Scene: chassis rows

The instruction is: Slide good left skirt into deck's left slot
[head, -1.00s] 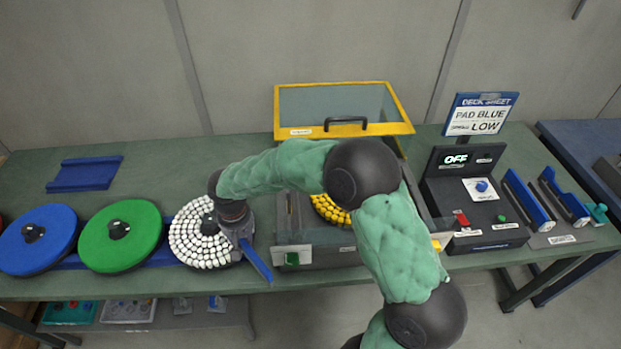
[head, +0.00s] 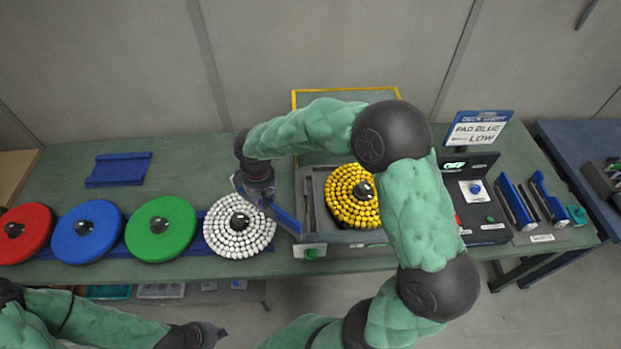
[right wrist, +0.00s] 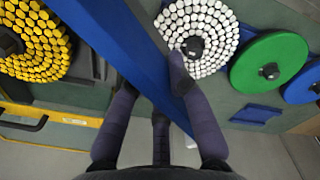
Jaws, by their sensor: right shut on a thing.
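A blue bar-shaped skirt (head: 288,221) is held by my right gripper (head: 268,200), between the white bristle disc and the grey open box. The right wrist view shows this long skirt (right wrist: 115,40) slanting between the fingers of my right gripper (right wrist: 152,88). The grey box (head: 314,238), seemingly the deck, holds a yellow bristle disc (head: 350,195). A narrow groove-like strip (head: 309,200) runs along its left side; whether it is the left slot is unclear. The skirt is beside the box's left wall. My left gripper (head: 207,334) is at the bottom left, its fingers unclear.
White (head: 238,240), green (head: 160,240), blue (head: 86,245) and red (head: 25,240) discs line the left bench. A yellow-framed lid (head: 345,91) stands open behind the box. A control panel (head: 480,165) and two blue bars (head: 515,203) are at right. My right arm crosses the box.

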